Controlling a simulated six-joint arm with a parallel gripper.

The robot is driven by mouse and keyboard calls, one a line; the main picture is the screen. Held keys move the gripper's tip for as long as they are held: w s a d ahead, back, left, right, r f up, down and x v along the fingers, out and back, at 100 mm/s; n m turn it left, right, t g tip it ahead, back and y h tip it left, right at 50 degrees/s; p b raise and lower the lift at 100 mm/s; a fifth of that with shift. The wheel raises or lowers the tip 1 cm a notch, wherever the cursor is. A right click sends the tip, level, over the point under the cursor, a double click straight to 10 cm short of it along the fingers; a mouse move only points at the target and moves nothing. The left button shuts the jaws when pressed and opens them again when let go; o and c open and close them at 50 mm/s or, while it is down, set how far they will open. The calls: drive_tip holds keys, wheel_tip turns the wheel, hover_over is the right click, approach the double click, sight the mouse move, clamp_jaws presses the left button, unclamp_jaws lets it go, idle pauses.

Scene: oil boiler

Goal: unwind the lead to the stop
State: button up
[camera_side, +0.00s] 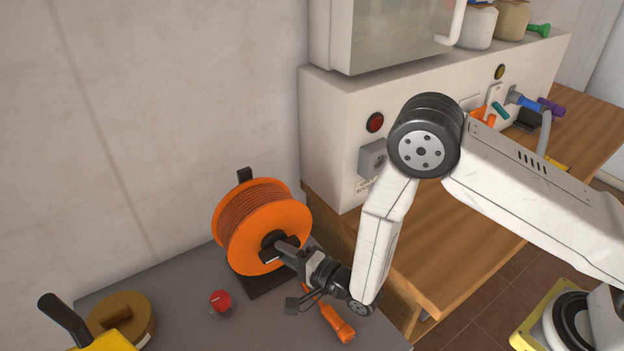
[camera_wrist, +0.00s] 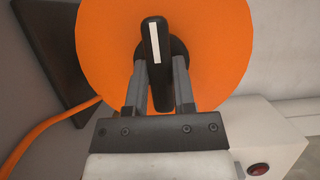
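The cable reel (camera_side: 250,225) has orange flanges and a brown-orange lead (camera_side: 253,198) wound on it. It stands on a black base on the grey table. My gripper (camera_side: 280,250) is at the reel's hub, reaching from the right. In the wrist view the orange flange (camera_wrist: 105,50) fills the middle. A black knob (camera_wrist: 155,90) with a white stripe stands nearly upright at the hub. My gripper's fingers (camera_wrist: 160,75) lie on both sides of the knob and appear to touch it. An orange lead (camera_wrist: 50,130) runs off at left in the wrist view. I cannot see a stop.
An orange tool-like object (camera_side: 338,322) lies under my wrist. A red button (camera_side: 220,300) and a round brown-yellow object (camera_side: 122,315) are on the grey table (camera_side: 185,275). A white cabinet (camera_side: 335,140) with a socket (camera_side: 372,158) stands behind my arm on a wooden bench (camera_side: 440,265).

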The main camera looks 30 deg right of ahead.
clamp_jaws()
